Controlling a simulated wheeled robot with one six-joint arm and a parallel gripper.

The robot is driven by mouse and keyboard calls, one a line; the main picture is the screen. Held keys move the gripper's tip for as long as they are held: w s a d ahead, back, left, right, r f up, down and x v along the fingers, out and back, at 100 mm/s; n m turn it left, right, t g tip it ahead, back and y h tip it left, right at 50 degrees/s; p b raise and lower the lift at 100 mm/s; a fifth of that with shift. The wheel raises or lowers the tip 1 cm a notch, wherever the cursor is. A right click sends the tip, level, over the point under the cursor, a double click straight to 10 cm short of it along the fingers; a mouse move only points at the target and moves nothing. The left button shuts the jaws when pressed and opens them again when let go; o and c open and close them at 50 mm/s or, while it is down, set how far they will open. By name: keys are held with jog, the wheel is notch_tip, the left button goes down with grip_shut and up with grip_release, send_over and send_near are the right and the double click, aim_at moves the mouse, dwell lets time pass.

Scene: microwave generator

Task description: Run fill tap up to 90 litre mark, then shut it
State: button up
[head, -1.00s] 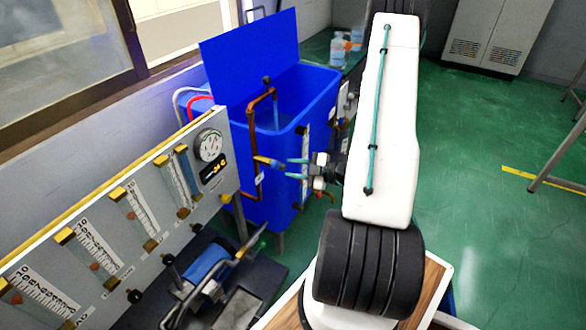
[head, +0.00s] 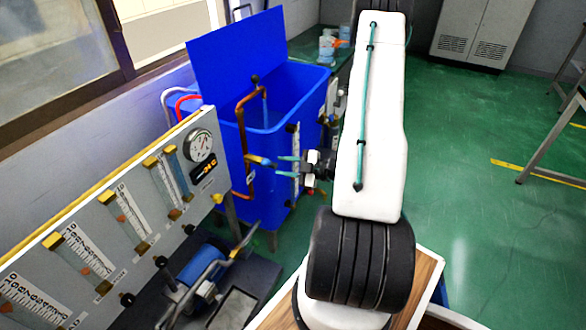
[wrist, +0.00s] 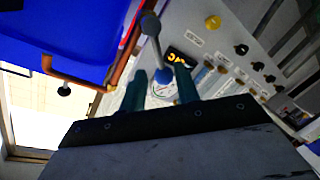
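The blue tank (head: 222,127) stands open with its lid raised at the back. A copper fill pipe (head: 240,125) bends over its rim, and a thin bluish stream (head: 264,108) seems to fall from its end. The fill tap (head: 260,161), with yellow and blue parts, sits low on the pipe. My gripper (head: 284,166) is right of the tap, its teal fingers apart and pointing at it. In the wrist view the fingers (wrist: 160,87) are apart, with a grey lever with a round end (wrist: 152,35) showing between and beyond them. Contact cannot be told. A white level scale (head: 296,165) is partly hidden; its reading is illegible.
A grey panel (head: 130,172) with flow tubes and a round gauge (head: 200,145) stands to the left of the tap. A blue pump (head: 203,266) with metal pipes lies below it. Green floor (head: 455,200) is clear on the right, before a metal table leg (head: 550,145).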

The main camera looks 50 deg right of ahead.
aim_at(263, 163)
jog(key=w+a+y, duration=0.1)
jog(key=w, duration=0.1)
jog(key=w+a, duration=0.1)
jog(key=w, duration=0.1)
jog(key=w+a+n+y, duration=0.1)
jog(key=w, duration=0.2)
jog(key=shift+a+f+y, duration=0.2)
jog(key=shift+f+y, duration=0.1)
grip_shut()
